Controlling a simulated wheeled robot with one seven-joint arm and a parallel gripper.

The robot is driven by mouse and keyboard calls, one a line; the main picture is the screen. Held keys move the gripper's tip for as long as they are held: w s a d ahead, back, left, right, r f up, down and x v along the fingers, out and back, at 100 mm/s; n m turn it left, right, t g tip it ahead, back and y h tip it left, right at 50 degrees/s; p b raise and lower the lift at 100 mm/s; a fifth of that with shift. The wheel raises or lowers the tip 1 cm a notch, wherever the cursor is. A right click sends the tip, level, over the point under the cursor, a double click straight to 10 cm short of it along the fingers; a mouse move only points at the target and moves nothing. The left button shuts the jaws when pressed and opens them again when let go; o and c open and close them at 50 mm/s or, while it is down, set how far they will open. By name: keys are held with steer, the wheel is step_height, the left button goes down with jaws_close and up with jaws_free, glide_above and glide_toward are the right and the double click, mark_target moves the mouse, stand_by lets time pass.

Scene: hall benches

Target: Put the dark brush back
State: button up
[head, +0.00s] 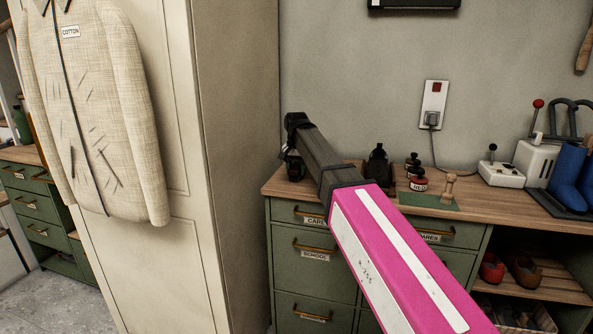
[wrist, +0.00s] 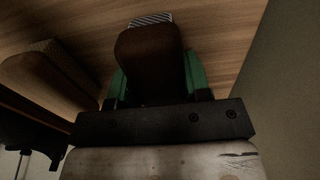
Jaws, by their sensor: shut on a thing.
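The dark brush (wrist: 150,58) is dark brown and sits between the green fingers of my gripper (wrist: 157,80) in the wrist view. My gripper is shut on it, with a finger against each side. A small striped grey edge shows at the brush's far end. Wood-grained bench top lies beyond it; I cannot tell whether the brush touches the wood. In the head view my arm reaches over the left end of the bench top (head: 271,187). There the gripper and brush are mostly hidden behind my dark wrist.
A brown block-like thing (wrist: 48,72) lies left of the brush in the wrist view. A black thing (head: 378,163), dark pots, a red-labelled tin (head: 418,184) and a green mat (head: 425,201) stand rightward. The tall cabinet (head: 233,140) closes off the bench's left end.

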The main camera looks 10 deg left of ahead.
mark_target(296, 165)
steer(key=o, duration=1)
steer(key=shift+c, duration=0.2)
step_height(296, 165, up, 12)
steer(key=shift+s+r, duration=0.1)
